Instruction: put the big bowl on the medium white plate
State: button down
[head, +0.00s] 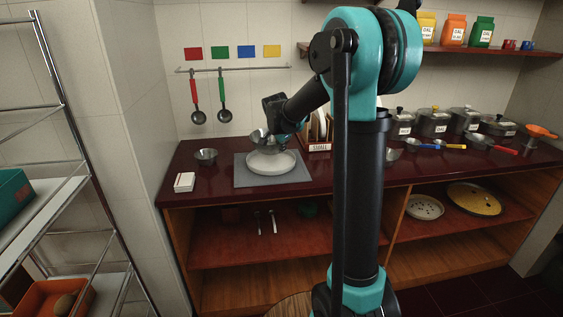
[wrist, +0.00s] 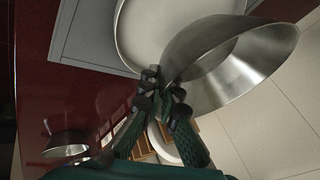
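The big bowl (head: 258,137), shiny metal, is held above the counter, over the back left of a white plate (head: 272,163). The plate lies on a grey mat (head: 242,176). My gripper (head: 283,139) is at the bowl's right side in the head view. In the wrist view the fingers (wrist: 164,86) are closed on the rim of the bowl (wrist: 240,62). The bowl overlaps part of the plate (wrist: 150,30) there, and appears raised above it. My fingertips are small and partly hidden in the head view.
A smaller metal bowl (head: 206,156) stands left of the mat, behind a white block (head: 184,182). Another metal bowl (head: 392,154) is right of my arm. A wooden rack with plates (head: 318,126) stands behind the mat. Lidded pots (head: 433,123) line the back right.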

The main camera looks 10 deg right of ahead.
jog(key=shift+f, duration=3.1)
jog(key=shift+f, duration=0.1)
jog(key=c, duration=1.7)
grip_release()
jog(key=v, duration=1.2)
jog(key=s+d+f+n, duration=0.1)
jog(key=s+f+n, duration=0.3)
jog(key=s, duration=0.6)
jog(key=s+d+f+n+g+y, duration=0.1)
jog(key=s+d+f+n, duration=0.1)
jog(key=s+f+n, duration=0.2)
jog(key=s+d+f+n+g, duration=0.1)
jog(key=s+d+f+n, duration=0.1)
jog(key=s+f+n, duration=0.3)
jog(key=shift+s+d+f+y, duration=0.15)
jog(key=shift+s+f, duration=0.5)
jog(key=shift+s, duration=1.3)
jog(key=shift+s+a+f+y, duration=0.1)
jog(key=shift+s+f, duration=0.55)
jog(key=shift+s, duration=1.3)
jog(key=shift+s+d+f+y, duration=0.15)
jog(key=shift+s+f, duration=0.5)
jog(key=shift+s, duration=1.3)
